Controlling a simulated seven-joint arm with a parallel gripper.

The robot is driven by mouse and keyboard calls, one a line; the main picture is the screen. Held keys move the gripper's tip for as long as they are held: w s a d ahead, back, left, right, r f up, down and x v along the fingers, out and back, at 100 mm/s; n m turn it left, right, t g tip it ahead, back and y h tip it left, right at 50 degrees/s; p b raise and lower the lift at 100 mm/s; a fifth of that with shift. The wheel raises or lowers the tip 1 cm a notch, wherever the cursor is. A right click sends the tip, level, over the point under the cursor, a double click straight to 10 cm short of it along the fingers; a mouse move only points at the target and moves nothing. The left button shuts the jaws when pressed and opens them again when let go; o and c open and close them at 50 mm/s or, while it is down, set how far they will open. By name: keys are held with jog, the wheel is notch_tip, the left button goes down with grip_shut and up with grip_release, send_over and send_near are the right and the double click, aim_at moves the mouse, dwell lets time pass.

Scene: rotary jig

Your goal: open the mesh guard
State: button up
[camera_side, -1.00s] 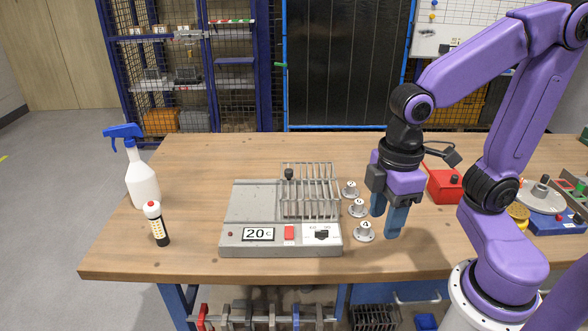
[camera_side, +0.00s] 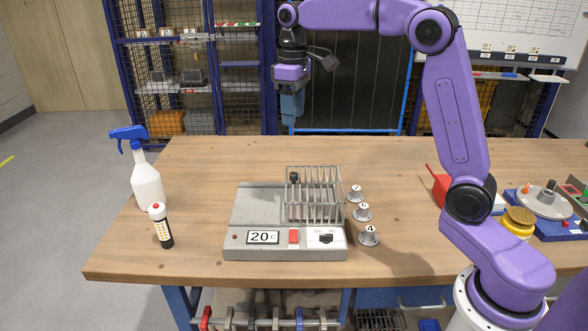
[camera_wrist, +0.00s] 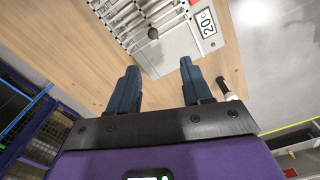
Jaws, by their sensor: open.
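The mesh guard (camera_side: 314,205) is a grey barred cage over the right part of a grey machine (camera_side: 258,207) with a "20 C" display. The guard appears closed down over its section. A small black knob (camera_side: 294,178) stands at the guard's upper left corner; in the wrist view the knob (camera_wrist: 153,33) lies ahead between my fingers. My gripper (camera_side: 291,117) is raised well above and behind the machine, pointing down. Its two blue fingers (camera_wrist: 160,85) are apart with nothing between them. What is under the bars is hard to make out.
Small numbered grey weights (camera_side: 363,212) stand just right of the machine. A spray bottle (camera_side: 146,185) and a black-and-white tube (camera_side: 160,226) stand at left. A red box (camera_side: 440,188) and a blue turntable jig (camera_side: 545,206) are at right. The table behind the machine is clear.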

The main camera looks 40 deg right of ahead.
aim_at(294, 173)
jog(key=f, duration=0.5)
jog(key=d+f, duration=0.1)
jog(key=f, duration=0.5)
jog(key=w+f, duration=0.1)
jog(key=f, duration=0.5)
jog(key=shift+d+f, duration=0.1)
jog(key=shift+d, duration=0.05)
jog(key=shift+w, duration=0.1)
grip_shut()
